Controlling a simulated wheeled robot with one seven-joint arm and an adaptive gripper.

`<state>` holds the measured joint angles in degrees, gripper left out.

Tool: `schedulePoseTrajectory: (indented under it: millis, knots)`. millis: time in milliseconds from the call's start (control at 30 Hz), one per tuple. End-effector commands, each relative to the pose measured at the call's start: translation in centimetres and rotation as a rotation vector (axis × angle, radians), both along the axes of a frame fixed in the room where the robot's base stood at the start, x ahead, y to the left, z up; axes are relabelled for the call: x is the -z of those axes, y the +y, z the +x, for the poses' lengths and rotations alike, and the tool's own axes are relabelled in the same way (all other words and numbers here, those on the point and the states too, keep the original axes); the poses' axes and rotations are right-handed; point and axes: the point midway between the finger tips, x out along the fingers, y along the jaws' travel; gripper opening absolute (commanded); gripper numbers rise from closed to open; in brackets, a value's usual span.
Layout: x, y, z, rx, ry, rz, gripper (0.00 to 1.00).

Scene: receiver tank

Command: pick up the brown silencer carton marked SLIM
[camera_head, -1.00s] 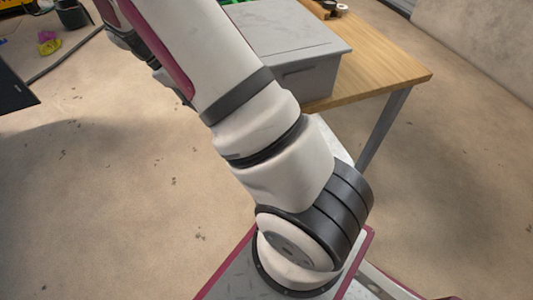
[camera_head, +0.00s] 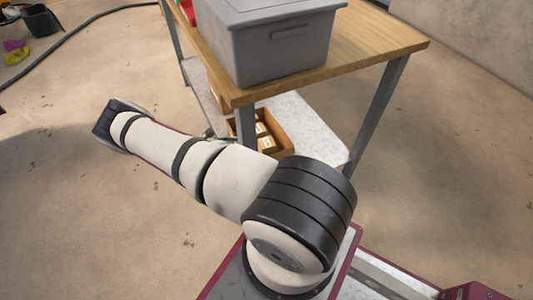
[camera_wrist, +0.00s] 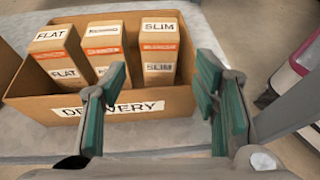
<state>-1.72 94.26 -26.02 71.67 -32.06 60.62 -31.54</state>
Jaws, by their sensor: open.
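The brown SLIM carton (camera_wrist: 159,57) stands upright at the right of an open brown box marked DELIVERY (camera_wrist: 150,104) in the wrist view. It has an orange band and SLIM labels on its top and front. My gripper (camera_wrist: 162,76) is open and empty, its green-padded fingers at the near side of the box. The SLIM carton shows between the fingers, beyond them; I see no contact. In the head view, the box (camera_head: 284,139) sits on the table's lower shelf, partly hidden by a table leg and my arm; my gripper is hidden there.
A FLAT carton (camera_wrist: 64,56) and a middle carton (camera_wrist: 103,48) with an unreadable label stand left of the SLIM one. The wooden table (camera_head: 375,45) carries a grey lidded bin (camera_head: 275,45) above the shelf (camera_head: 308,128). Table legs flank the shelf opening. Open floor lies left.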

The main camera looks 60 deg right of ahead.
Motion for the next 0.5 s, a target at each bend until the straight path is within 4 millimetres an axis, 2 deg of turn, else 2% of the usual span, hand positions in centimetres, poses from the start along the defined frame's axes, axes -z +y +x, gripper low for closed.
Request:
schedulePoseTrajectory:
  millis: [300, 500]
  knots:
    - [2.2, -4.3, -3.3, 0.003, 0.001, -0.001, 0.55]
    - [2.9, -5.6, -4.3, 0.002, 0.000, 0.000, 0.55]
